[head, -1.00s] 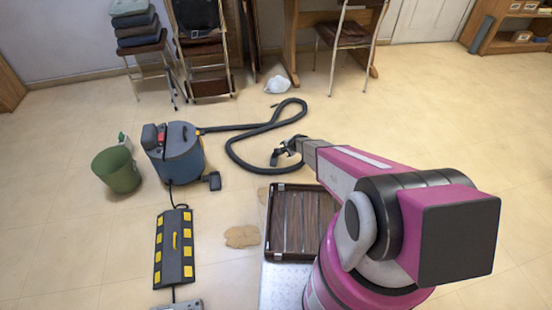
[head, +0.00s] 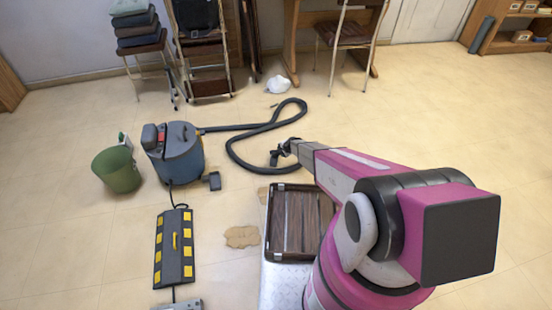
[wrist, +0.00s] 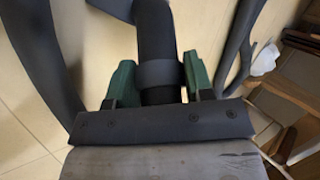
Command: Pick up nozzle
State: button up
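The nozzle (head: 275,157) is a dark piece at the end of the black vacuum hose, near the floor in the middle of the head view. In the wrist view its dark tube, with a thicker collar (wrist: 160,75), runs up between the two green fingers. My gripper (wrist: 160,82) is around it, and both fingers appear to touch the collar's sides. In the head view my gripper (head: 287,149) is at the nozzle. The nozzle's far end is cut off at the top of the wrist view.
The hose (head: 235,152) loops on the floor to a blue-grey vacuum (head: 180,155). A green bin (head: 117,172) and a black-yellow ramp (head: 174,247) stand left. A dark slatted crate (head: 300,222) lies close to my arm. Chairs line the back wall. Floor at right is clear.

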jog(key=c, duration=0.6)
jog(key=shift+r, duration=0.1)
